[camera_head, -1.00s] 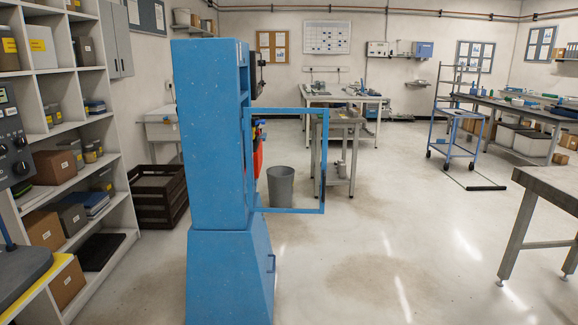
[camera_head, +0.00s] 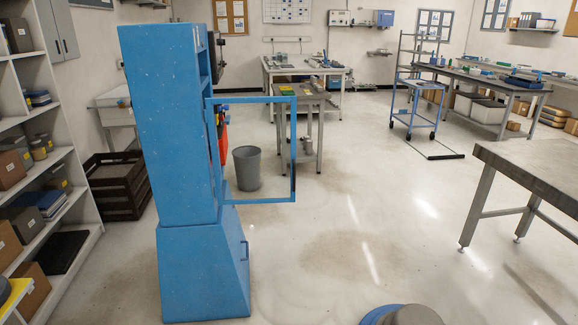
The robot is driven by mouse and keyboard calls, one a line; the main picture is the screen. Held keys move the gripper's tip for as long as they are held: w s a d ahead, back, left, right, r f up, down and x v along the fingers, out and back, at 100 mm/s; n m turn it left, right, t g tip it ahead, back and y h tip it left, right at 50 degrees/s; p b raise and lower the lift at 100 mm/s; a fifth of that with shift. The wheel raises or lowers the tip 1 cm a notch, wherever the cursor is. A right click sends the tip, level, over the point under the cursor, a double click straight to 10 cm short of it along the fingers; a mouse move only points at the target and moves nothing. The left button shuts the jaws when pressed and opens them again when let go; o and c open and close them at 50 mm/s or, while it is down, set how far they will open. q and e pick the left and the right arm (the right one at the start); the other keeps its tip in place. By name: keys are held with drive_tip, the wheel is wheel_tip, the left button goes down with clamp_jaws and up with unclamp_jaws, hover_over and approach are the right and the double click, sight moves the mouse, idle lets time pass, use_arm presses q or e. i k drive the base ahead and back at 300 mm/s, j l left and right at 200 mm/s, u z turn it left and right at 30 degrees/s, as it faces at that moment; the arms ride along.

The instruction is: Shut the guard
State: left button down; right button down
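The guard (camera_head: 293,150) is a blue rectangular frame with a clear middle. It stands open, swung out to the right from the side of a tall blue machine (camera_head: 165,120). The machine has a wide tapered base, and I see it from its side, so most of its working opening is hidden. Something red shows behind the guard's hinge side. Neither of my grippers is in view.
A grey bin (camera_head: 247,168) and a small workbench (camera_head: 303,97) stand beyond the guard. A grey table (camera_head: 535,165) is at the right. Shelving (camera_head: 62,165) and a dark crate (camera_head: 118,187) are at the left.

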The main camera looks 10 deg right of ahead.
sight(208, 113)
drive_tip(key=i+j, duration=0.3)
drive_tip(key=i, duration=0.25)
drive_tip(key=i+j, duration=0.3)
drive_tip(key=i, duration=0.25)
drive_tip(key=l+z, duration=0.05)
